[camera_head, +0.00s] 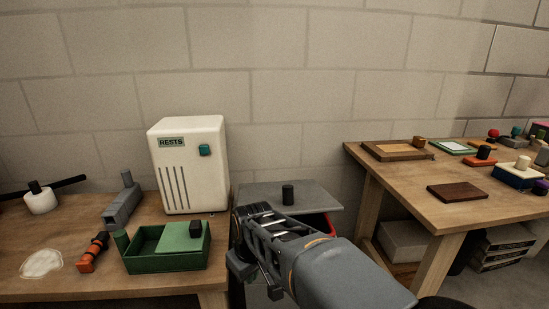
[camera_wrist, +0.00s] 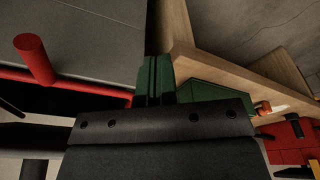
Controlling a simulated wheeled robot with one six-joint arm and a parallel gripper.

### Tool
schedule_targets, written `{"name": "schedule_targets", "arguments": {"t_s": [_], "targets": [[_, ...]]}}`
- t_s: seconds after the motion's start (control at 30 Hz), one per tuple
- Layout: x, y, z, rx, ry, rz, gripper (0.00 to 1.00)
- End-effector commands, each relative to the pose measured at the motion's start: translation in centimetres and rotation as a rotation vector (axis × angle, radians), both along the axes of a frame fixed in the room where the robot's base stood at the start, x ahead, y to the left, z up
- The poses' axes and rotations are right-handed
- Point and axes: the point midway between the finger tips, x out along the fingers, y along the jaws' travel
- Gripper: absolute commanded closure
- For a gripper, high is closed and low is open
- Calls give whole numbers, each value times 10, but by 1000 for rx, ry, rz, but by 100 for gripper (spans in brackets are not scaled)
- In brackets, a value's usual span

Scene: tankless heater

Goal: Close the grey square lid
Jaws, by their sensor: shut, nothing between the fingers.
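The grey square lid (camera_head: 258,192) with a short black knob (camera_head: 288,194) lies roughly flat beside the left table in the head view. Part of a red bin (camera_head: 326,221) shows under its right side, and my arm hides the lid's front. In the wrist view a grey panel (camera_wrist: 85,40) fills the upper left, with a red edge (camera_wrist: 95,87) and a red post (camera_wrist: 35,60) by it. My gripper (camera_head: 242,242) is shut and empty at the lid's near left side. I cannot tell whether it touches the lid.
The left table holds a white heater box (camera_head: 188,165), a green tray (camera_head: 165,260), a grey tool (camera_head: 122,205) and an orange-black tool (camera_head: 93,252). The right table (camera_head: 400,185) carries several boards and small parts. Its legs and boxes below stand right of my arm.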

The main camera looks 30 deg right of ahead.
Motion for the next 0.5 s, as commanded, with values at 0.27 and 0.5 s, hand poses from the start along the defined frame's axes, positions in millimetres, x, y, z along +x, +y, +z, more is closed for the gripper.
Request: {"name": "schedule_targets", "arguments": {"t_s": [0.27,0.5], "targets": [[77,-78,158,42,71,358,100],[116,-156,232,107,51,656,100]]}}
